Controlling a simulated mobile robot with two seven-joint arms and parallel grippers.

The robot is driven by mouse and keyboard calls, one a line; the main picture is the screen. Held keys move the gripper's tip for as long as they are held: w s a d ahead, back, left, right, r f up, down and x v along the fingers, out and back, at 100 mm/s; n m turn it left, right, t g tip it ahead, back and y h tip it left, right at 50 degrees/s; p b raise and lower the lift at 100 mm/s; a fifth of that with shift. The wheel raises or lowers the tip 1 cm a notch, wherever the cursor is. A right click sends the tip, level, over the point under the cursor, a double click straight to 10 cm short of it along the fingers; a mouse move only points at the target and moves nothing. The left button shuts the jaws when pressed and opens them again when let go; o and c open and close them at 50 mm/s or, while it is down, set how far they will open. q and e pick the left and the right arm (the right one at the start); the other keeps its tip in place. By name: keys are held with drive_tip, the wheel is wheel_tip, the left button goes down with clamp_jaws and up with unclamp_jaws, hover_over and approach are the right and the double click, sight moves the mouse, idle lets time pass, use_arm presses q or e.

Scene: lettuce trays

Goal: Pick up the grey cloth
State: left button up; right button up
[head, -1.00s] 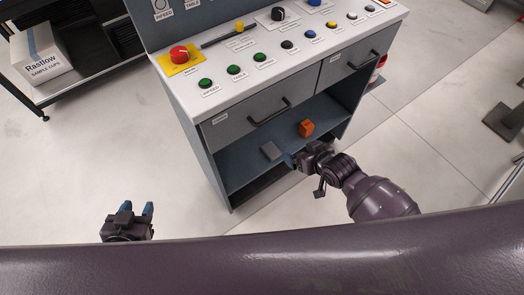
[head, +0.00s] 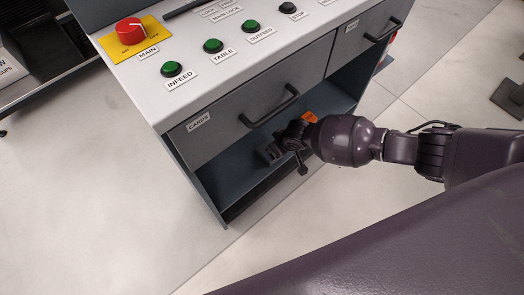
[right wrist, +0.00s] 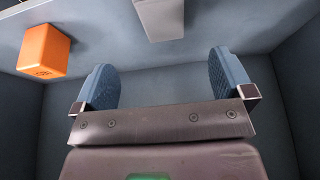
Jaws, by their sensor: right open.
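The grey cloth (right wrist: 160,18) shows as a folded, block-like grey shape at the top of the right wrist view, cut off by the frame edge. In the head view it lies on the open shelf under the drawers, where a grey patch (head: 268,153) shows, partly hidden by my right gripper. My right gripper (right wrist: 164,80) is inside the shelf space, its two blue fingers wide apart with nothing between them. The cloth is beyond the fingertips, roughly in line with the gap. My left gripper is not in view.
An orange block (right wrist: 43,50) stands on the shelf beside the cloth; it peeks out behind my arm in the head view (head: 310,117). The drawer with its handle (head: 270,107) hangs above the shelf opening. Side walls of the cabinet (right wrist: 300,80) are close to the gripper.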

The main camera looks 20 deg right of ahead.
drive_tip(key=b+x, duration=0.1)
drive_tip(key=x, duration=0.3)
drive_tip(key=shift+s+f+b, duration=0.25)
drive_tip(key=shift+s+b, duration=0.1)
drive_tip(key=shift+w+a+f+b, duration=0.15)
drive_tip(key=shift+w+f+b, duration=0.2)
drive_tip(key=shift+w+f, duration=0.15)
drive_tip(key=b+x, duration=0.2)
drive_tip(key=x, duration=0.2)
drive_tip(key=shift+a, duration=0.15)
drive_tip(key=shift+w+a+f+b, duration=0.1)
drive_tip(key=shift+w+f+b, duration=0.2)
drive_tip(key=shift+f+b, duration=0.15)
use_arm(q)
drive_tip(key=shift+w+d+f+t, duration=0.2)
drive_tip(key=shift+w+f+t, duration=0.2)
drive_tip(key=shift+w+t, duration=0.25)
use_arm(e)
drive_tip(key=shift+w+r, duration=0.15)
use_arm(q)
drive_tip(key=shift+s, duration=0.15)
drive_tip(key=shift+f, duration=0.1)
use_arm(e)
drive_tip(key=shift+c, duration=0.2)
drive_tip(key=c, duration=1)
